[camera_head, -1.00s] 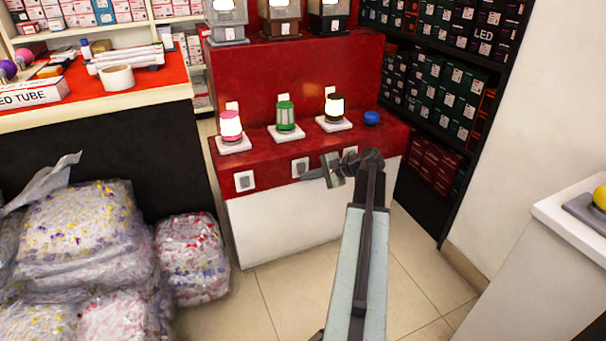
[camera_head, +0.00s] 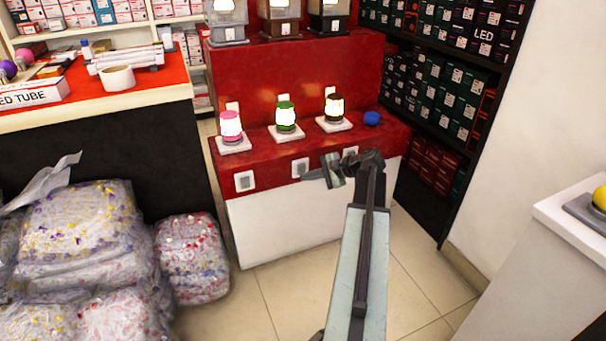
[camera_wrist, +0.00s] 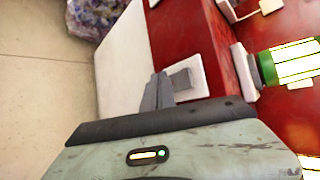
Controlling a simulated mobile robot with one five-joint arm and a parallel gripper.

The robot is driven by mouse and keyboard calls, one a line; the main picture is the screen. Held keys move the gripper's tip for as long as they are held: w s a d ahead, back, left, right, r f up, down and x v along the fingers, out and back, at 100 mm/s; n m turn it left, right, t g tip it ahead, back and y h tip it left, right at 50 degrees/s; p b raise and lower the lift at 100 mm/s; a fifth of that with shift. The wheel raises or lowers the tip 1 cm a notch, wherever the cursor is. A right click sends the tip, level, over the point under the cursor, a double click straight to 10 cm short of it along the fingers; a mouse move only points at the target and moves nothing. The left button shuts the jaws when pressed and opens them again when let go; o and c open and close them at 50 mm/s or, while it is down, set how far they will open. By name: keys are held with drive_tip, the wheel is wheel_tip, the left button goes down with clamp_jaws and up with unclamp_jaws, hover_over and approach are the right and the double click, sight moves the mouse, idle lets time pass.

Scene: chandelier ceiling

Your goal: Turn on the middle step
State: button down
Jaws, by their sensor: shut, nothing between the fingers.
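A red stepped stand (camera_head: 300,85) holds three small lamps on its lower step: pink (camera_head: 231,127), green (camera_head: 286,117) and black (camera_head: 334,108). All three glow. The lit green lamp also shows in the wrist view (camera_wrist: 290,63). The front face has a left switch (camera_head: 244,181), a middle switch (camera_head: 299,169) and a right switch partly behind my arm. My gripper (camera_head: 307,176) is shut and empty, with its tips at the middle switch. In the wrist view, the fingers (camera_wrist: 158,92) overlap the edge of the switch (camera_wrist: 186,79); contact is unclear.
Several lamps (camera_head: 280,18) stand on the upper step. A blue round object (camera_head: 371,118) sits at the lower step's right end. Plastic bags (camera_head: 80,235) fill the left floor. A dark shelf (camera_head: 430,95) and a white counter (camera_head: 570,235) stand right. Tiled floor (camera_head: 285,300) is clear in front.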

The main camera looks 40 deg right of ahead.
drive_tip(key=shift+s+a, duration=0.1)
drive_tip(key=shift+s, duration=0.2)
drive_tip(key=s, duration=0.1)
drive_tip(key=s+a, duration=0.1)
drive_tip(key=s, duration=0.1)
drive_tip(key=s+a, duration=0.1)
drive_tip(key=shift+s+r+p, duration=0.3)
drive_tip(key=shift+r+p, duration=0.05)
idle(0.4)
